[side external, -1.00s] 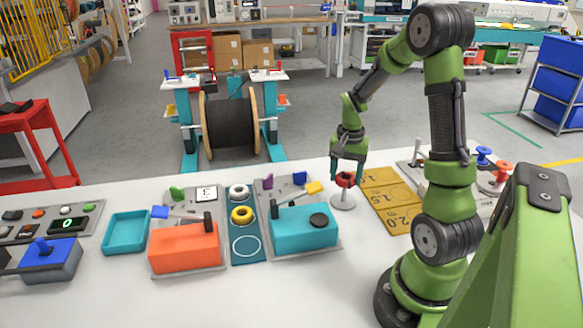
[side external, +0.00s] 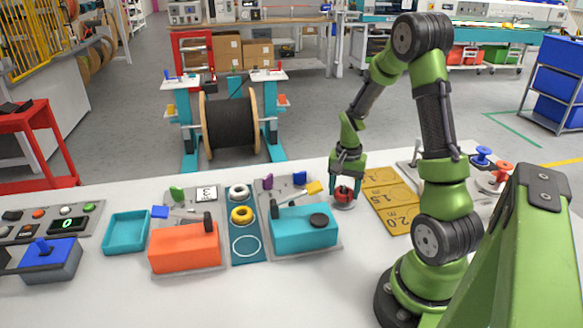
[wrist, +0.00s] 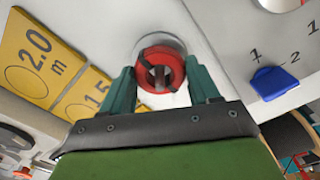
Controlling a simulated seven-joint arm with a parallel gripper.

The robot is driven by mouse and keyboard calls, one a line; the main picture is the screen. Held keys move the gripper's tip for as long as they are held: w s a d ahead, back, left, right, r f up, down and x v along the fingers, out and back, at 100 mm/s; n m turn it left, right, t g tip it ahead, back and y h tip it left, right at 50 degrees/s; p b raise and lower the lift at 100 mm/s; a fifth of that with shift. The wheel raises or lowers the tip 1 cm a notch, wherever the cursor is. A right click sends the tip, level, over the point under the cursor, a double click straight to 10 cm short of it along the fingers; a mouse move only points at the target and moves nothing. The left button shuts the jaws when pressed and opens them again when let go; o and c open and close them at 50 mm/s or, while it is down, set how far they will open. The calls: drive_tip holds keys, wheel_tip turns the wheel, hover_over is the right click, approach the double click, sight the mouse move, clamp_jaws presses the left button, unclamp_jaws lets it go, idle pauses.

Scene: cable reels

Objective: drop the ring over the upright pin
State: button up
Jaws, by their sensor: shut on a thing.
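Whether the ring touches the base is hidden.
Yellow marked plates (side external: 388,198) lie just right of the pin. A blue knob (wrist: 273,82) shows in the wrist view.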

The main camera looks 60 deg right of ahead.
drive_tip(key=shift+f, duration=0.45)
drive_tip(key=o, duration=1.2)
wheel_tip(320, 180, up, 8)
drive_tip(key=shift+f, duration=0.1)
